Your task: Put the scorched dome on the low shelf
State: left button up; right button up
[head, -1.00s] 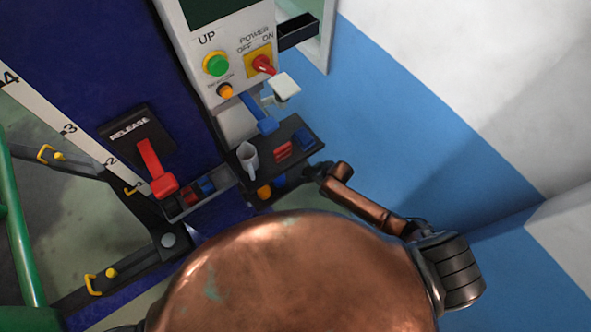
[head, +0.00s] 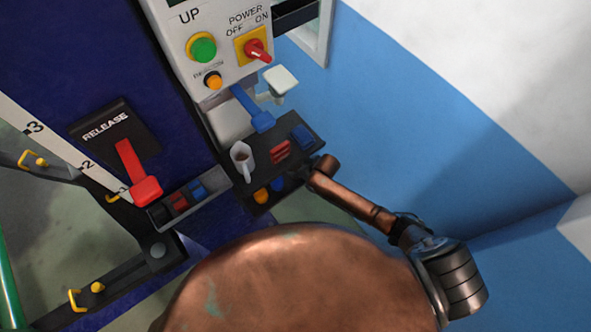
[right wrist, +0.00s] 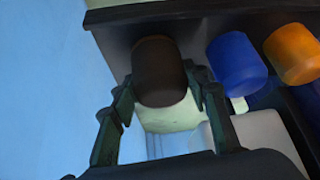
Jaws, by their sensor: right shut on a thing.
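The scorched dome (right wrist: 159,72) is a dark, blackish-brown rounded piece in the right wrist view. My right gripper (right wrist: 161,82) is shut on it, one finger on each side. The gripper also shows small in the head view (head: 304,179), at the right end of the low shelf; the dome cannot be made out there. A blue dome (right wrist: 236,64) and an orange dome (right wrist: 291,54) stand in a row beside the held dome. I cannot tell whether the held dome touches the low shelf. My left gripper is out of view.
An upper black tray (head: 262,160) overhangs the low shelf, with a grey mug (head: 242,157), a red piece (head: 280,152) and a blue piece (head: 302,137). A red release lever (head: 140,176) and a control panel (head: 216,50) are to the left. A blue-and-white wall is at right.

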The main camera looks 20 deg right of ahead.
jog(key=o, duration=1.1)
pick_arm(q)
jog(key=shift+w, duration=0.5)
pick_arm(e)
jog(key=shift+r, duration=0.2)
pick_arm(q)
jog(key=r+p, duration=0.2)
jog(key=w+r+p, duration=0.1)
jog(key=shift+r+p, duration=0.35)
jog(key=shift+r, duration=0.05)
pick_arm(e)
jog(key=v, duration=1.2)
jog(key=shift+f, duration=0.1)
